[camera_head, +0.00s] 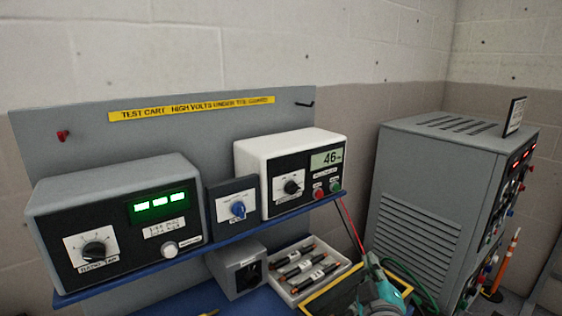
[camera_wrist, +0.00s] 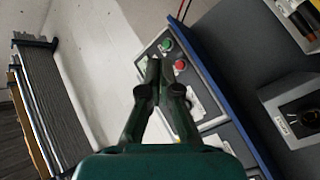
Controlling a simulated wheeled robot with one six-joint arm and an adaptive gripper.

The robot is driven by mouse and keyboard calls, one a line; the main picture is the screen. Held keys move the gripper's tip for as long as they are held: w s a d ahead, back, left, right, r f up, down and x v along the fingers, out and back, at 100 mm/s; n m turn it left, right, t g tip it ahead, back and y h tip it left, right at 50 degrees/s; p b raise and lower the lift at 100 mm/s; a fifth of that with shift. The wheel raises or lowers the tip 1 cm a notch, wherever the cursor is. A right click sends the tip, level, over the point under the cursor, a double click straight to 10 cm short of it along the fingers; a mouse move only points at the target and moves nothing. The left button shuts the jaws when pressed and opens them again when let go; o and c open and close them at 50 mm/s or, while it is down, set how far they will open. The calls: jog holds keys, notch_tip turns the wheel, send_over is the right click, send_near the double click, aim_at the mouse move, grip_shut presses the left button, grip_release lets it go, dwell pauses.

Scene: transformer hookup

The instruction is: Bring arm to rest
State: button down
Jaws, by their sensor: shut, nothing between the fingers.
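My gripper (camera_wrist: 155,68) shows in the wrist view with its two dark green fingers meeting at the tips. It is shut and empty. Beyond its tips is the front panel of the white-cased meter, with a green button (camera_wrist: 166,45) and a red button (camera_wrist: 180,65). In the head view, part of my teal arm shows at the bottom right, in front of the tray. The gripper's fingertips cannot be made out there.
A blue shelf (camera_head: 200,252) carries a grey meter (camera_head: 120,180), a blue-knob switch box (camera_head: 232,195) and the white meter (camera_head: 290,142). Below are a small grey box (camera_head: 236,270) and a tray (camera_head: 338,270) of several probes. A tall grey cabinet (camera_head: 430,190) stands right.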

jog(key=s+a+f+m+g+y, duration=0.1)
jog(key=s+f+m+g+y, duration=0.15)
jog(key=s+f, duration=1.9)
jog(key=s+m, duration=0.5)
jog(key=s, duration=2.2)
jog(key=shift+g, duration=0.45)
jog(key=shift+w, duration=0.1)
